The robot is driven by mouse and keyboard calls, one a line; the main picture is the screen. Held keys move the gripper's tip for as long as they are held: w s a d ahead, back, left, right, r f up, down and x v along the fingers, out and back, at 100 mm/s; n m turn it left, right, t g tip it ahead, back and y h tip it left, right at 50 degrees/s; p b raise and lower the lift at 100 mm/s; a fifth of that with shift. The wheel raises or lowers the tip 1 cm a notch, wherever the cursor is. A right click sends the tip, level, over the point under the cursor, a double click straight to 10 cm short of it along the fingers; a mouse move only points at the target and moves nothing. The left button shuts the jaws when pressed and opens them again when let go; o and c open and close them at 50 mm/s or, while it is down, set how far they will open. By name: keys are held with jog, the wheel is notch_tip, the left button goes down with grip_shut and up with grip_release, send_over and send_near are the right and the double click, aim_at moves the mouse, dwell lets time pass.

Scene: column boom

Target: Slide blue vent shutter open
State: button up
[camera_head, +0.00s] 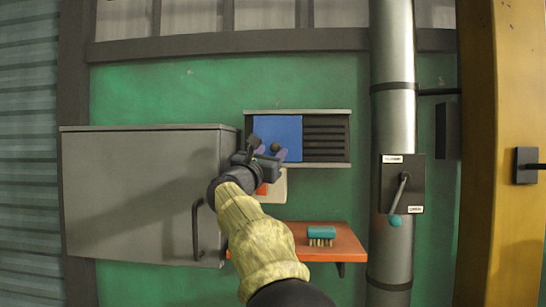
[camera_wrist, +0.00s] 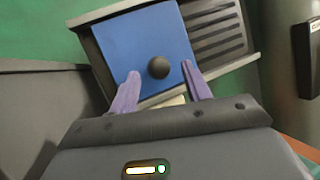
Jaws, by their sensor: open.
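The blue vent shutter (camera_head: 278,131) is a flat blue panel in a grey wall vent frame (camera_head: 300,112). It covers the left part of the vent, and dark slats (camera_head: 326,138) show to its right. In the wrist view the shutter (camera_wrist: 125,43) carries a round dark knob (camera_wrist: 158,68). My gripper (camera_head: 268,152) is in front of the shutter's lower part. In the wrist view its two purple fingers (camera_wrist: 164,82) are apart, one on each side of the knob. I cannot tell whether either finger touches it.
A grey cabinet (camera_head: 140,190) with a dark handle stands out from the wall at left. A metal pipe (camera_head: 393,120) with a lever box (camera_head: 402,184) is at right. Below, a red-orange shelf (camera_head: 335,240) holds a teal-topped brush (camera_head: 321,232). A pale box with red (camera_head: 274,190) is partly hidden.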

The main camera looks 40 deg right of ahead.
jog(key=b+v, duration=0.8)
jog(key=v, duration=0.7)
